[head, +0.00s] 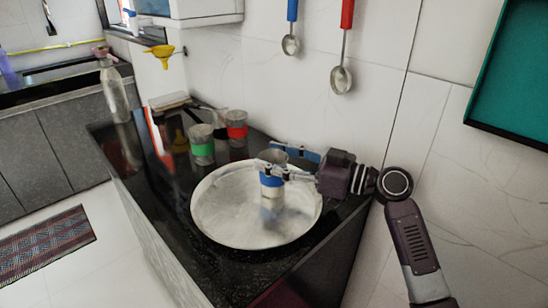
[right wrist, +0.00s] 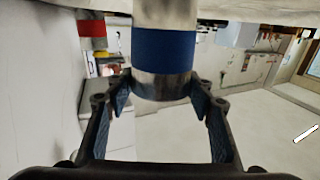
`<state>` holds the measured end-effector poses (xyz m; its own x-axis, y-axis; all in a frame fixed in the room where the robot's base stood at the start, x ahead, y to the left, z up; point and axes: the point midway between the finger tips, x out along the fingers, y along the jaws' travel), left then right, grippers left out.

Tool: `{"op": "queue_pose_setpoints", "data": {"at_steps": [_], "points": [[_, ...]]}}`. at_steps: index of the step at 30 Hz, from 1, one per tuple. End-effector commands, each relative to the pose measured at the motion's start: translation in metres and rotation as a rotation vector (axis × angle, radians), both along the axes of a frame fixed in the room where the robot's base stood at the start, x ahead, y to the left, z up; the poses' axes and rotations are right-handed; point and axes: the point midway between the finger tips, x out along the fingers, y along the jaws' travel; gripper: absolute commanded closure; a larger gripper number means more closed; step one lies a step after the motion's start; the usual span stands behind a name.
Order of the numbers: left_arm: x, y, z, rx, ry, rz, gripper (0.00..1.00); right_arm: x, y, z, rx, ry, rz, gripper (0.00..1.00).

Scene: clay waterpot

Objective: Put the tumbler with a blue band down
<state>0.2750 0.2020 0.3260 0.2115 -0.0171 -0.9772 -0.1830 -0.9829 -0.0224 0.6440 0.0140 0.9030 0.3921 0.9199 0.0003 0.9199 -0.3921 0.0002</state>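In the right wrist view, the blue band (right wrist: 164,50) fills the top middle, and the fingertips (right wrist: 161,92) lie against both sides of the metal rim end. My left gripper is not in view.
A green-banded tumbler (head: 202,148) and a red-banded tumbler (head: 237,131) stand behind the tray on the dark counter (head: 137,170). A bottle (head: 113,90) stands at the far left corner. Ladles (head: 341,78) hang on the wall. The tray around the tumbler is clear.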

Motion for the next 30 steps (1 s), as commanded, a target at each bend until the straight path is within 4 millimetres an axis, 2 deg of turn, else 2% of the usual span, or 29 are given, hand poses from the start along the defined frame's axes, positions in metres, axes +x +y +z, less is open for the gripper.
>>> {"op": "queue_pose_setpoints", "data": {"at_steps": [1,3,15,18,21,30], "points": [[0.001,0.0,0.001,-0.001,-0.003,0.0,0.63,0.0,0.0,0.0,0.0,0.0,0.0,0.43],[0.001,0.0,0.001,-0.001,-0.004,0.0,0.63,0.0,0.0,0.0,0.0,0.0,0.0,0.36],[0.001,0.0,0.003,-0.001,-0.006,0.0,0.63,0.0,0.0,0.002,0.0,0.0,0.0,0.35],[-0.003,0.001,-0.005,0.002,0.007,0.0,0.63,-0.005,-0.016,0.0,-0.001,-0.001,-0.004,0.35],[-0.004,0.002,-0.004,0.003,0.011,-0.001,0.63,-0.014,-0.036,-0.001,-0.003,0.0,-0.004,0.35],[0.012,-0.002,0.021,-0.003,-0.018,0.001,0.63,-0.039,-0.092,0.0,-0.003,0.0,-0.002,0.35]]}}
